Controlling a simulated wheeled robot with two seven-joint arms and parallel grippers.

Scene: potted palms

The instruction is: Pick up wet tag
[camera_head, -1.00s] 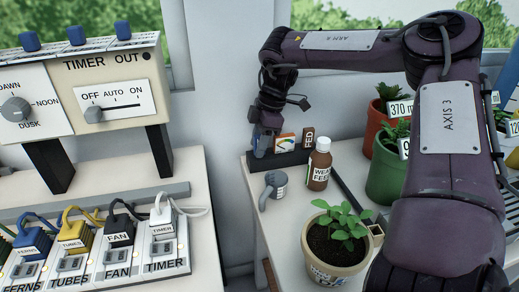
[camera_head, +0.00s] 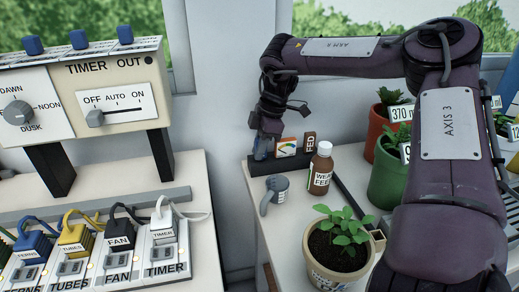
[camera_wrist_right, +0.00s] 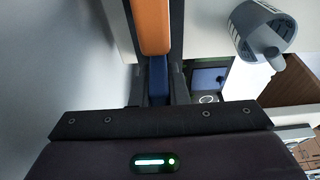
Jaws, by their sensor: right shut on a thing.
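My right gripper (camera_head: 262,147) is at the left end of the dark holder by the wall. It is shut on the wet tag, which shows as a thin blue piece (camera_wrist_right: 158,78) between the fingers in the right wrist view. An orange bar (camera_wrist_right: 151,25) adjoins it there; I cannot tell whether it is part of the tag. The tag's face and lettering are hidden. It appears still low at the holder (camera_head: 300,158); I cannot tell whether it is clear of it. My left gripper is not in view.
To the right of the gripper stand a gauge card (camera_head: 286,147) and the FED tag (camera_head: 309,143). A grey cup (camera_head: 275,189), a brown bottle (camera_head: 321,168) and a potted seedling (camera_head: 338,245) stand nearer. The timer panel (camera_head: 110,90) is left.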

